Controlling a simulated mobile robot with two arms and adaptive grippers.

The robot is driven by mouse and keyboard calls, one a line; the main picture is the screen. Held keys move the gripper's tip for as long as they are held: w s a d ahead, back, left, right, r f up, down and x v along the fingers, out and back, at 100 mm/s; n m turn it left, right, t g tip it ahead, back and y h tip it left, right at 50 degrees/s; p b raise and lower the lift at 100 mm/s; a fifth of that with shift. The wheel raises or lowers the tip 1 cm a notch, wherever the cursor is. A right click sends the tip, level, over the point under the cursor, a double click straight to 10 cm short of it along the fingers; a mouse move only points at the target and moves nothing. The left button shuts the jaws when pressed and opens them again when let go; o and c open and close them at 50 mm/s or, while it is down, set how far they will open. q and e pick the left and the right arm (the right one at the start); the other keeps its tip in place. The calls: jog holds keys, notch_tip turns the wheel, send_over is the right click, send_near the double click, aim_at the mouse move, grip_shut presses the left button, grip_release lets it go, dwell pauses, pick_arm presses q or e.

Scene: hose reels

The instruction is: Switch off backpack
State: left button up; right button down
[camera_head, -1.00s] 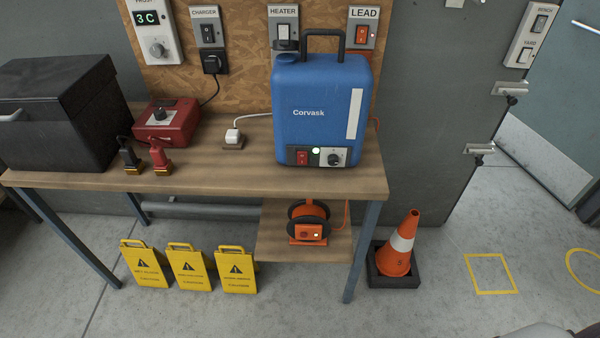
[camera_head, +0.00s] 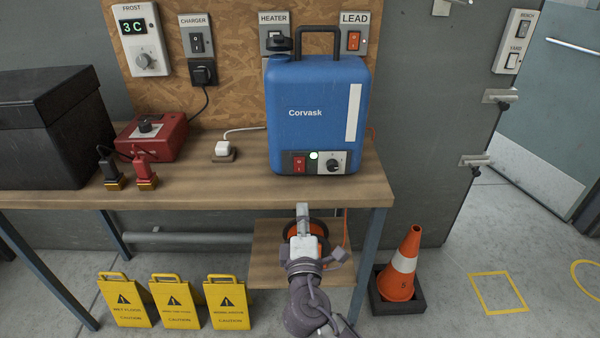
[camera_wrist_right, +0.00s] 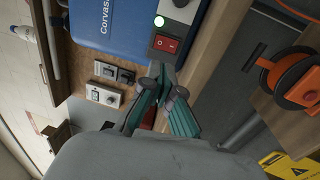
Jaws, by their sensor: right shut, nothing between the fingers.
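The blue Corvask backpack (camera_head: 318,110) stands upright on the wooden bench. Its lower front panel has a red rocker switch (camera_head: 299,164), a lit round light (camera_head: 314,155) and a dark knob (camera_head: 333,165). My right gripper (camera_head: 303,208) is shut and empty, in front of the bench edge, just below the red switch and apart from it. In the right wrist view the gripper's fingertips (camera_wrist_right: 162,72) point toward the red switch (camera_wrist_right: 166,43), with the lit light beside it. My left gripper is not in view.
The bench (camera_head: 200,192) holds a red charger box (camera_head: 152,137), a black case (camera_head: 50,130) and a white plug (camera_head: 223,149). An orange reel (camera_head: 320,230) sits on the lower shelf, partly hidden by my right arm. Yellow caution signs (camera_head: 175,300) and a cone (camera_head: 402,265) stand on the floor.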

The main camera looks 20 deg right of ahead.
aim_at(301, 162)
jog(key=p+x, duration=0.2)
jog(key=x, duration=1.2)
jog(key=shift+f, duration=0.1)
jog(key=r+g+p, duration=0.1)
jog(key=p, duration=0.2)
jog(key=shift+w+p, duration=0.3)
jog(key=shift+w, duration=0.1)
jog(key=shift+f+b, duration=0.3)
jog(key=shift+b, duration=0.05)
jog(key=shift+d, duration=0.1)
jog(key=shift+f, duration=0.1)
